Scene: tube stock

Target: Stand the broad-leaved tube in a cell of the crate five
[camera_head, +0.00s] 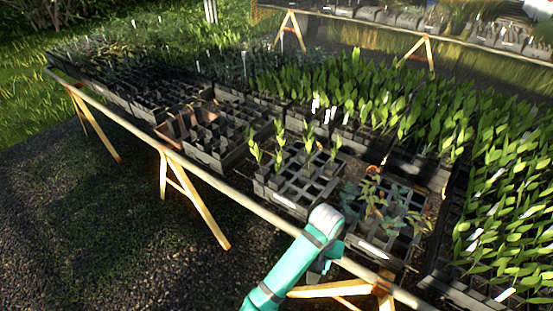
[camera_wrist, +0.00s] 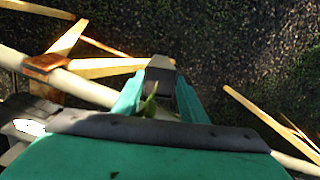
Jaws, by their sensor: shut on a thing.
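My gripper (camera_wrist: 158,98) is shut on a dark square tube (camera_wrist: 161,66) in the wrist view. A green leaf (camera_wrist: 151,104) shows between the fingers, so this seems to be the broad-leaved tube; most of its plant is hidden. In the head view, my arm's end is over the table's front edge, and the tube cannot be made out clearly. A black celled crate (camera_head: 291,201) stands behind my wrist, with several broad-leaved tubes (camera_head: 279,148) and several empty cells. Right of it is a crate with darker, bushy plants (camera_head: 372,253). I cannot tell which crate is number five.
A crate with empty cells (camera_head: 215,160) and a brownish pot (camera_head: 173,130) stand farther left. Dense leafy stock (camera_head: 490,180) fills the right side. The table's front rail (camera_head: 250,203) and wooden trestle legs (camera_head: 195,200) are near my arm. Gravel (camera_head: 120,240) in front is clear.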

